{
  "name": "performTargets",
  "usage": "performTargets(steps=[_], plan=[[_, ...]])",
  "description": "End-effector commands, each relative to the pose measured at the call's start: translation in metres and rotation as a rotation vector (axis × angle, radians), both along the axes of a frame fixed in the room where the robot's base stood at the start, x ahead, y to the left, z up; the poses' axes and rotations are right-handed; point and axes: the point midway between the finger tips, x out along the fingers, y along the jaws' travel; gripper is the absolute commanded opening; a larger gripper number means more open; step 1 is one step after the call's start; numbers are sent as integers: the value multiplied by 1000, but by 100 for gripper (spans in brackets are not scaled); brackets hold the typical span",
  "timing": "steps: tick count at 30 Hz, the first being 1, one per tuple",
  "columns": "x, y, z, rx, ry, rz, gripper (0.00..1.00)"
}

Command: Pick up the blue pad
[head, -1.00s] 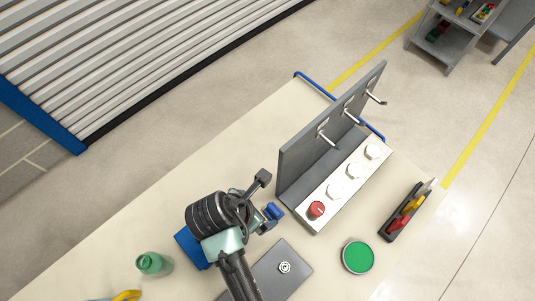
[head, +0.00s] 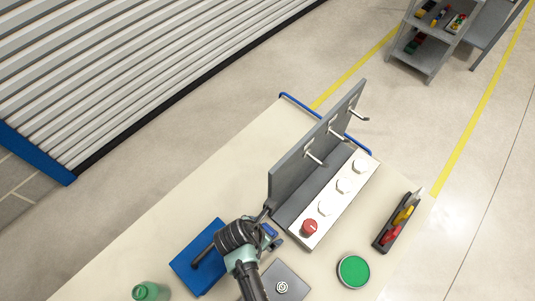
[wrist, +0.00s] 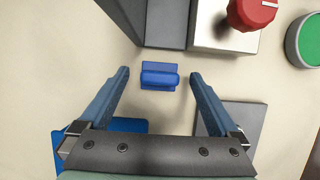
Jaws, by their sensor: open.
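The blue pad (wrist: 160,76) is a small block with a raised rounded grip bar on the pale tabletop. In the wrist view it lies between the fingertips of my gripper (wrist: 159,73), with a gap on each side. My gripper is open and empty; the fingers do not touch the pad. In the head view my gripper (head: 266,232) is by the front left end of the grey panel, and my arm partly hides the blue pad (head: 269,230). How high the fingers are above the table is hard to tell.
A grey panel (head: 290,185) with hooks and a white strip with a red knob (head: 310,228) stand close ahead. A flat blue square (head: 190,266), a grey plate (head: 290,277), a green disc (head: 353,271), a dark tray (head: 378,240) and a green bottle (head: 150,291) are around.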

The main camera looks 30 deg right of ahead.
Motion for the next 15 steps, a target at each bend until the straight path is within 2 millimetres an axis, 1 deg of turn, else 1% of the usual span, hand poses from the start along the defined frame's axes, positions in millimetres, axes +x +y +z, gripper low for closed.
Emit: performTargets(steps=[1, 4, 13, 14, 15], plan=[[1, -3, -6, 0, 1, -1, 98], [2, -5, -13, 0, 0, -1, 98], [2, -6, -16, 0, -1, 0, 98], [2, -6, -16, 0, -1, 0, 94], [2, -6, -16, 0, -1, 0, 87]])
